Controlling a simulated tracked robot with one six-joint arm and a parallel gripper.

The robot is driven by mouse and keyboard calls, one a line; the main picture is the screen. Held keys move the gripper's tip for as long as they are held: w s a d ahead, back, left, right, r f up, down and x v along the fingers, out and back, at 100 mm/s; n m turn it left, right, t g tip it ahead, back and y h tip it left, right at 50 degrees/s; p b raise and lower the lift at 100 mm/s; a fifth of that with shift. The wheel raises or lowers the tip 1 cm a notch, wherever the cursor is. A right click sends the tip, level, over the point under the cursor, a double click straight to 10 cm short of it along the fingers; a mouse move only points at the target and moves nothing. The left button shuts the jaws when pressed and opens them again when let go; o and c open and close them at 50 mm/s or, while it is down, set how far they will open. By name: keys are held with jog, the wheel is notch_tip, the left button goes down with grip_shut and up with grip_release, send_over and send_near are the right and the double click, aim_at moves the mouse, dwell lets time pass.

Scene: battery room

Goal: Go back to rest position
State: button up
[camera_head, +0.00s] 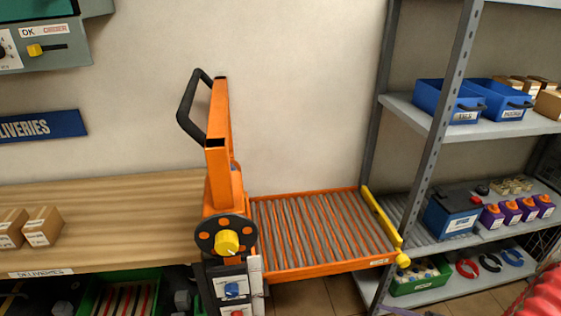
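My gripper is not in view in the head camera, so its pose and whether it is open or shut are hidden. The task names no other object. The view faces a wall with an orange roller cart (320,232) in the middle. The cart has an upright orange post, a black handle (187,108) and a yellow knob (227,242). A yellow bar (381,216) lies along the roller bed's right end.
A wooden bench (110,215) with small cardboard boxes (43,226) stands left. A grey shelf rack (462,240) at right holds blue bins (446,102), a blue-and-black battery (452,213) and purple containers. A grey control panel (70,45) hangs upper left. Red ribbed material enters bottom right.

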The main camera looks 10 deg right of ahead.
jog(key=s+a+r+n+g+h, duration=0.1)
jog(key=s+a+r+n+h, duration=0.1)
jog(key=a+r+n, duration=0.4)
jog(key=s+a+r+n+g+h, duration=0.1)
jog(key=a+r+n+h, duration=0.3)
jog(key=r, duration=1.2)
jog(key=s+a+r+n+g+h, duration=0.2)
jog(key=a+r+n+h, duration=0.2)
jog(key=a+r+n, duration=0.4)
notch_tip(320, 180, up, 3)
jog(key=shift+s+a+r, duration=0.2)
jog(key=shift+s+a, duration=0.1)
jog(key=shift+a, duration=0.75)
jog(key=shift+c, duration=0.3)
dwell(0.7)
